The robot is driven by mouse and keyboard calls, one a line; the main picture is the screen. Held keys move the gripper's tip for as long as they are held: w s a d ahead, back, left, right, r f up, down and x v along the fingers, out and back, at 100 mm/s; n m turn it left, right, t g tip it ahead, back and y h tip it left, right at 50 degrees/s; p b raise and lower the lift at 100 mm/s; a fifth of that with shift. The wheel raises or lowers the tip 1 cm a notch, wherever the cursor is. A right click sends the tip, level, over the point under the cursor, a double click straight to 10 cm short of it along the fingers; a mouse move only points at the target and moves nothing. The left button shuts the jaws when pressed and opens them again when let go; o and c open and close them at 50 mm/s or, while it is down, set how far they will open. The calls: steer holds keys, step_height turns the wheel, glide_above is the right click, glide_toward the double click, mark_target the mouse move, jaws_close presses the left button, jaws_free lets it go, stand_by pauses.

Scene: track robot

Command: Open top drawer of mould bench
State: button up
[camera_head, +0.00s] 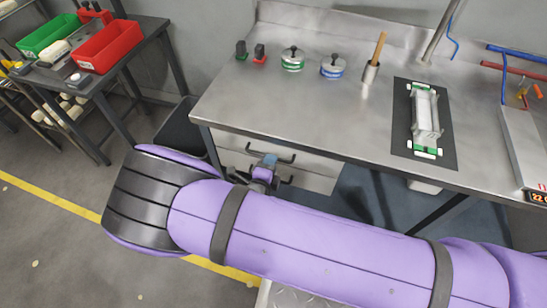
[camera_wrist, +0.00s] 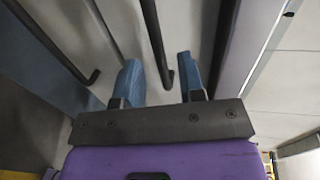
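The mould bench (camera_head: 300,112) has a steel top with pale drawer fronts under its left part. The top drawer (camera_head: 315,163) looks shut, with a dark bar handle (camera_head: 285,156) across its front. My gripper (camera_head: 265,170) is at this handle, below the bench's front edge; my purple arm hides part of the drawers. In the wrist view my gripper (camera_wrist: 158,72) has its two blue fingers apart. A dark bar handle (camera_wrist: 153,32) runs between them, with gaps showing on both sides. A second handle (camera_wrist: 48,40), apparently the lower drawer's, lies to the left.
A side table with red (camera_head: 108,47) and green bins is at left.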

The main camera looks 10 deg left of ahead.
steer(key=shift+x, duration=1.75)
jaws_close()
